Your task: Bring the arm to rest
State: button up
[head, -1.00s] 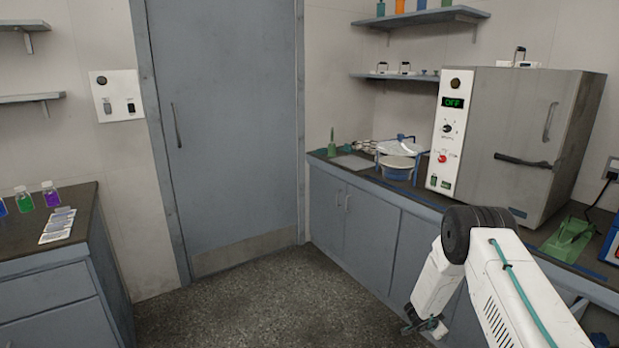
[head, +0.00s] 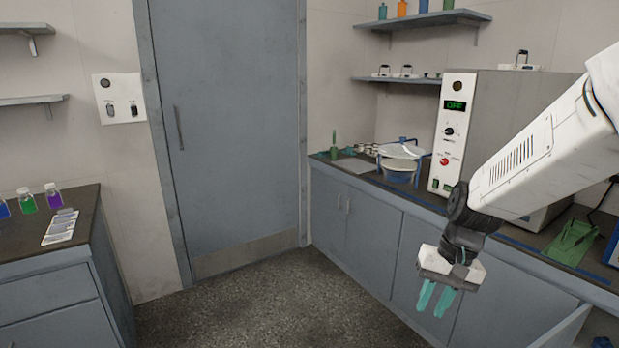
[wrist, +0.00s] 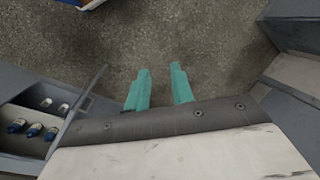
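My gripper (head: 434,301) hangs at the end of my white arm at the right of the head view, pointing down in front of the right counter's cabinet doors. Its two teal fingers also show in the wrist view (wrist: 160,80), with a gap between them and bare speckled floor beyond. Nothing is between the fingers. My forearm comes in from the upper right and covers part of the grey oven (head: 560,90).
The right counter (head: 410,192) carries a blue-rimmed sieve pan (head: 397,170) and a green holder (head: 572,242). An open drawer with small bottles (wrist: 30,128) shows in the wrist view. The floor (head: 270,305) is clear by the door.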

jog(key=s+d+r+n+t+h, duration=0.1)
jog(key=s+r, duration=0.5)
jog(key=s, duration=0.5)
jog(key=s+d+r+n+t+h, duration=0.1)
jog(key=s+r, duration=0.5)
jog(key=s, duration=0.4)
jog(key=shift+s+d+n+h, duration=0.2)
jog(key=shift+s+n+h, duration=0.1)
jog(key=shift+s, duration=0.05)
jog(key=shift+r, duration=0.1)
